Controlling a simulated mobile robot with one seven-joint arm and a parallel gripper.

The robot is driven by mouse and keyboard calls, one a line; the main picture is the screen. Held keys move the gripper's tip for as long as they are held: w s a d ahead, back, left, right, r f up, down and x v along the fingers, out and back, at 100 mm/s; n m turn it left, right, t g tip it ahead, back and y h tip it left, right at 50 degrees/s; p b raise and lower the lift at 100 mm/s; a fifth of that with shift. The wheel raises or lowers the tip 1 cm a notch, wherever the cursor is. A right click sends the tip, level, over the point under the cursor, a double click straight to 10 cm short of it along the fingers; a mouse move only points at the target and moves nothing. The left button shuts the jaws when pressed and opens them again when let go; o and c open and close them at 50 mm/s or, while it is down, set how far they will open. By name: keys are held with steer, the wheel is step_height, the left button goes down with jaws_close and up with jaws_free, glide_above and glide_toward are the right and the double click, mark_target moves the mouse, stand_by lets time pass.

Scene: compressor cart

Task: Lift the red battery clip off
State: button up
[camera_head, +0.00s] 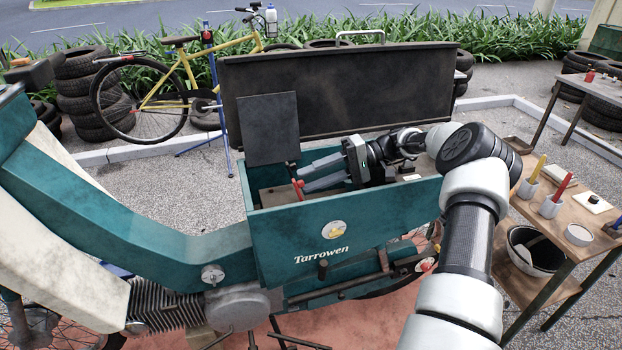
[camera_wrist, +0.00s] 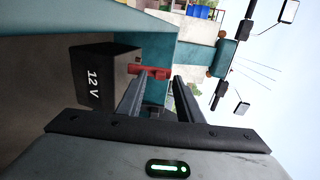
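The red battery clip (camera_head: 297,186) sits inside the teal box, at the left end, just beyond my fingertips. The clip's lower part is hidden.
The teal box (camera_head: 350,225) has a front wall below my gripper. Its large dark lid (camera_head: 360,90) stands open behind, and a smaller dark panel (camera_head: 268,130) stands upright at the left. A wooden table (camera_head: 535,205) with cups and tools is at right.

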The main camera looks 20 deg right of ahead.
steer(key=v, duration=0.7)
steer(key=shift+b, duration=0.3)
